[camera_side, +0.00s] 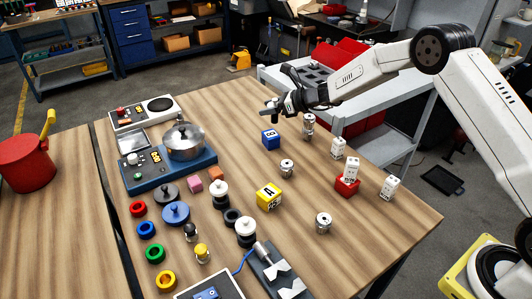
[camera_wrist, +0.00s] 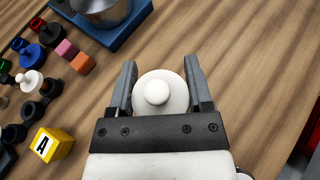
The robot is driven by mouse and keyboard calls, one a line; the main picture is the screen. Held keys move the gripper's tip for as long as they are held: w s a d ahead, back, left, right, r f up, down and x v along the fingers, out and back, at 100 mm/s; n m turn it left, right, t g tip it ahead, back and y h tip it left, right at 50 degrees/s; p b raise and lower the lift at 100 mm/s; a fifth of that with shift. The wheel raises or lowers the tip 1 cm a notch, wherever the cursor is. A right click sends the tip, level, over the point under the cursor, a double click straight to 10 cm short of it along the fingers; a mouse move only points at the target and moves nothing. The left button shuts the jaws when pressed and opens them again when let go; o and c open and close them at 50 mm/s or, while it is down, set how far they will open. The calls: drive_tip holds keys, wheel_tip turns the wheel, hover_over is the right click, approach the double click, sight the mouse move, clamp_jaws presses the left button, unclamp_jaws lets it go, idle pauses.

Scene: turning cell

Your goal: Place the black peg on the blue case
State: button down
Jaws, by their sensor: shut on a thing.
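My gripper (camera_side: 272,107) is above the table near the blue case in the side view. In the wrist view its fingers (camera_wrist: 161,82) are on either side of a white round piece with a knob (camera_wrist: 157,92), and they are shut on it. The blue case (camera_side: 270,139), marked B, stands on the table below my gripper. It does not show in the wrist view. A small black peg with a pale base (camera_side: 190,232) stands at the front left, apart from my gripper.
A yellow case (camera_side: 268,197) marked A stands near the middle. A pot (camera_side: 184,140) sits on a blue-edged stove at the left. Metal cylinders (camera_side: 286,168), white blocks (camera_side: 390,187) and a red holder (camera_side: 346,187) stand to the right. Colored rings (camera_side: 147,230) line the left.

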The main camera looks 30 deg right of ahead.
drive_tip(key=shift+w+f, duration=0.65)
drive_tip(key=shift+w+f, duration=0.25)
drive_tip(key=shift+f, duration=1.6)
drive_tip(key=shift+f, duration=0.1)
unclamp_jaws()
drive_tip(key=shift+s, duration=0.1)
